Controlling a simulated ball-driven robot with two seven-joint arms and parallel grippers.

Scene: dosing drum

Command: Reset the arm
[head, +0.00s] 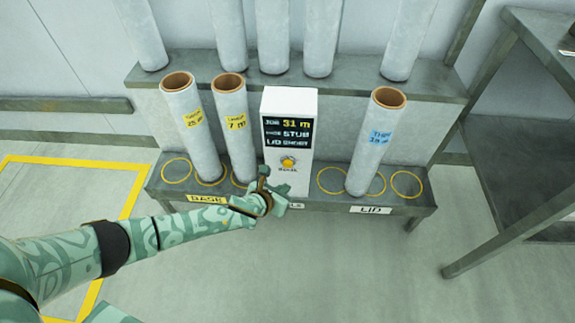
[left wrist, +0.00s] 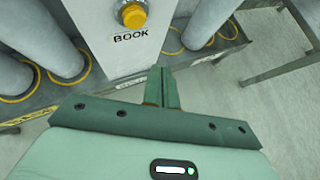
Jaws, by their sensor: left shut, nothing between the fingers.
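My left arm (head: 130,243) reaches in from the left in the head view. My left gripper (head: 268,188) is shut and empty, in front of the lower part of a white box (head: 290,110). The box has a dark display reading "31 m", "STUB" and "SHORT", with an orange button below. In the left wrist view my shut fingers (left wrist: 163,88) point toward the base of the box, below the orange button (left wrist: 132,14) marked "BOOK". I cannot tell whether the fingertips touch the box. My right gripper is out of view.
Two tubes (head: 193,130) (head: 236,130) with yellow labels stand left of the box, and a blue-labelled tube (head: 375,140) stands right, on a grey shelf (head: 330,207) with yellow rings. More tubes stand on the shelf behind. A grey table (head: 520,130) is at right. Floor in front is clear.

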